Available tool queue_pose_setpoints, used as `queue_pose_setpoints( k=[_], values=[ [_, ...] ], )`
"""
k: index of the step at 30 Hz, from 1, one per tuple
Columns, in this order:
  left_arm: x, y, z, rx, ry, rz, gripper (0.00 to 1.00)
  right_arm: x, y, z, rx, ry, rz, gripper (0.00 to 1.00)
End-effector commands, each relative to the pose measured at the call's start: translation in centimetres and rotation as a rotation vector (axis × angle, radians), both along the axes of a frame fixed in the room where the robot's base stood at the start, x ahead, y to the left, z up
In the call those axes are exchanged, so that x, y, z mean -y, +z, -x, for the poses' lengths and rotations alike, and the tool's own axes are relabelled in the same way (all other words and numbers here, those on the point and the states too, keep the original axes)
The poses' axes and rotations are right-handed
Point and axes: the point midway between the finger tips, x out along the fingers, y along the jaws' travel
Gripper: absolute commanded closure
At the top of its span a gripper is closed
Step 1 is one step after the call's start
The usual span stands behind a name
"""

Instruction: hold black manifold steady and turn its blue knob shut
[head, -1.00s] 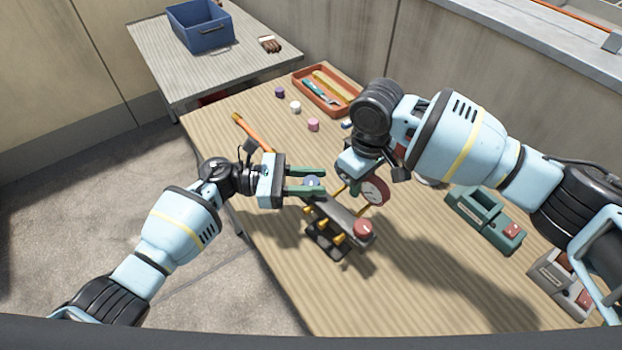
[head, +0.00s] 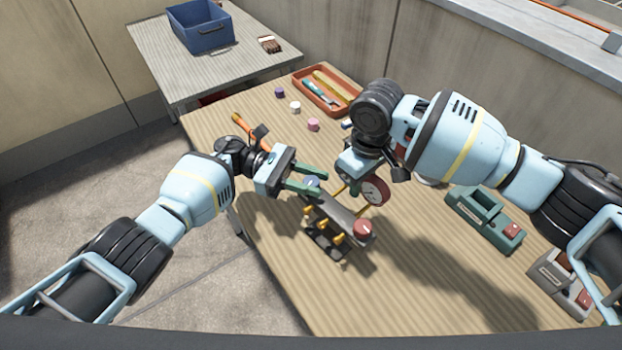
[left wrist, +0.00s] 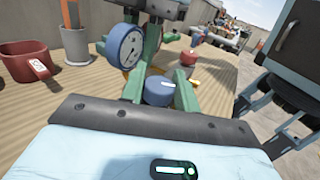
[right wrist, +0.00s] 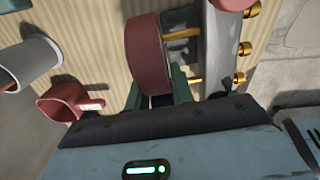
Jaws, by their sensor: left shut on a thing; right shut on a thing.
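The black manifold (head: 345,219) is tilted just over the bench, with yellow fittings, a red knob (head: 363,228) at its near end and a red-rimmed gauge (head: 376,191). It also shows in the right wrist view (right wrist: 219,60). Its blue knob (left wrist: 158,90) lies between the fingers of my left gripper (head: 316,186), which is shut on it from the left. A blue gauge (left wrist: 125,46) stands beside the knob. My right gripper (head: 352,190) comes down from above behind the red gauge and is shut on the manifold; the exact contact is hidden.
An orange tray (head: 345,110) with tools and several small caps lie at the back. A green device (head: 470,208) and a grey device (head: 547,283) stand right. A red mug (left wrist: 25,62) is near. The bench front is clear. A blue bin (head: 188,40) sits on the back table.

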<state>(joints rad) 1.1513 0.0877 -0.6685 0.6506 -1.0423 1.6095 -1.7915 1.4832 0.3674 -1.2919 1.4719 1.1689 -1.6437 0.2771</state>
Motion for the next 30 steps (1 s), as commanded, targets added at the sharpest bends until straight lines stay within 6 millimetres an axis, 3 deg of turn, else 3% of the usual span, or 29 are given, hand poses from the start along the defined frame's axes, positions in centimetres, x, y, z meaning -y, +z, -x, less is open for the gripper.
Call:
queue_pose_setpoints(
  k=[18,19,23,30],
  values=[
    [-0.13,-0.18,0.14,-0.004,-0.061,-0.006,0.92,-0.22,0.11,0.09,-0.001,0.008,-0.004,1.00],
    [-0.13,-0.18,0.14,-0.004,-0.061,-0.006,0.68,-0.21,0.11,0.08,-0.001,0.007,-0.004,1.00],
    [-0.13,-0.12,0.12,-0.004,-0.061,-0.005,0.51,-0.20,0.10,0.08,-0.001,0.007,-0.004,1.00],
    [-0.11,0.00,0.10,-0.002,-0.062,-0.002,0.48,-0.19,0.10,0.07,-0.001,0.005,-0.004,1.00]
  ],
)
